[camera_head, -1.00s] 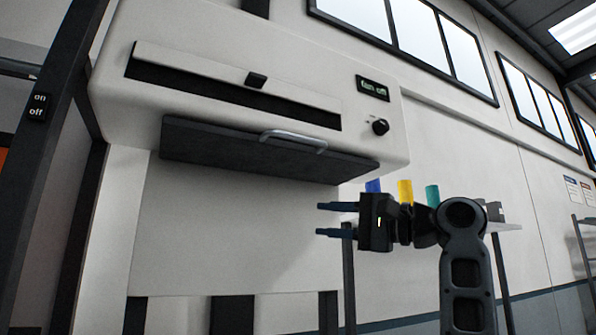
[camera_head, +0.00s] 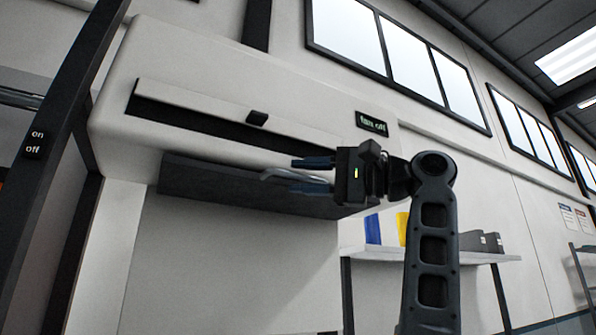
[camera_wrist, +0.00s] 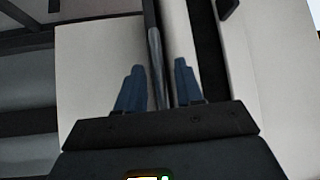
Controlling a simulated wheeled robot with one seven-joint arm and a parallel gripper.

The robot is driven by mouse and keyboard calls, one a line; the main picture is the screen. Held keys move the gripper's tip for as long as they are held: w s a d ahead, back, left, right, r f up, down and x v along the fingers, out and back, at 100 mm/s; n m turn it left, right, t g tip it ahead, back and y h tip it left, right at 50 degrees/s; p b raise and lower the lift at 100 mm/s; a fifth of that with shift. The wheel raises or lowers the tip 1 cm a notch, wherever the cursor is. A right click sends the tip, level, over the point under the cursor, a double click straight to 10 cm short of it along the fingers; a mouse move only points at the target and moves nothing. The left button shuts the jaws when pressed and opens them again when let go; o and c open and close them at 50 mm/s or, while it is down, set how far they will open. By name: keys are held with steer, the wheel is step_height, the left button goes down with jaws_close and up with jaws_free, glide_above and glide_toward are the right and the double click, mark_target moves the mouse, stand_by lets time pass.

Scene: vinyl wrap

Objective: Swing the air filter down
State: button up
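The air filter (camera_head: 228,188) is a dark grey panel along the underside of the white wall unit, with a light metal bar handle (camera_head: 282,174) on its front. My gripper (camera_head: 313,175) is open at the right part of the handle, one finger above it and one below. In the wrist view, the handle (camera_wrist: 155,65) runs up between the two blue fingers (camera_wrist: 156,90) with gaps visible. The fingers do not look closed on it. My gripper hides the right end of the handle and part of the panel.
The white unit (camera_head: 200,70) has a dark slot with a small black tab (camera_head: 257,118) and a "fan off" display (camera_head: 371,124). A shelf (camera_head: 430,255) with binders (camera_head: 372,229) stands at the right. An on/off switch (camera_head: 36,144) is on the left post.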

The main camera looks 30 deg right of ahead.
steer(key=shift+w+a+r, duration=0.1)
steer(key=shift+w+a, duration=0.4)
steer(key=shift+w, duration=0.05)
steer(key=shift+c, duration=0.5)
jaws_close()
